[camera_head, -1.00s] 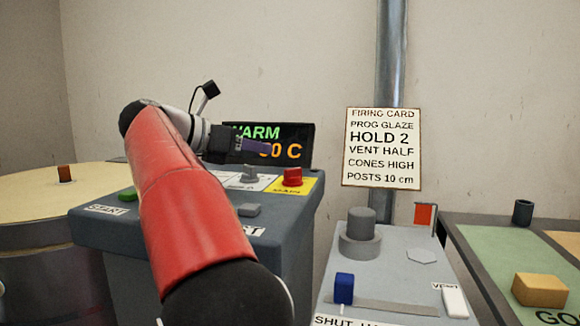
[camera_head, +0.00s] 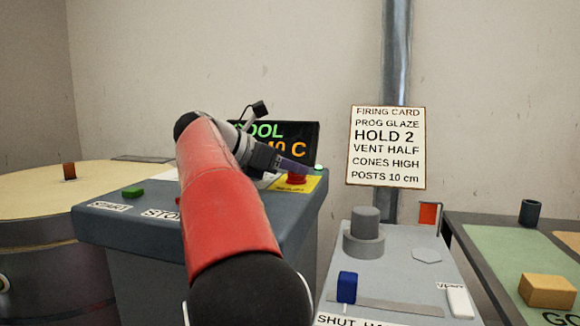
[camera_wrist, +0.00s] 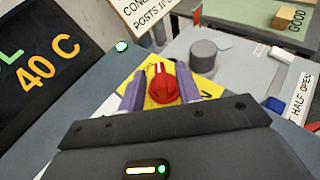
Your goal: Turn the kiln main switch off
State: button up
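The main switch is a red knob (camera_head: 297,180) on a yellow plate (camera_head: 313,183) at the right end of the kiln control panel. In the wrist view the red knob (camera_wrist: 163,87) has a pale line on its top, pointing roughly up the picture. My gripper (camera_head: 303,167) is just over the knob. In the wrist view its purple fingers (camera_wrist: 160,80) are apart, one on each side of the knob; I cannot tell whether they touch it. The plate's label is mostly hidden. The display (camera_wrist: 40,65) shows "40 C"; in the head view its upper word ends in "OOL".
A green light (camera_wrist: 122,46) glows near the display. A grey side bench (camera_head: 395,262) with a grey cylinder (camera_head: 365,225) and a blue handle (camera_head: 347,287) stands to the right. The firing card (camera_head: 387,148) hangs behind. A green START button (camera_head: 133,192) is at the panel's left.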

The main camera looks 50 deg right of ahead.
jog(key=shift+c, duration=0.4)
grip_shut()
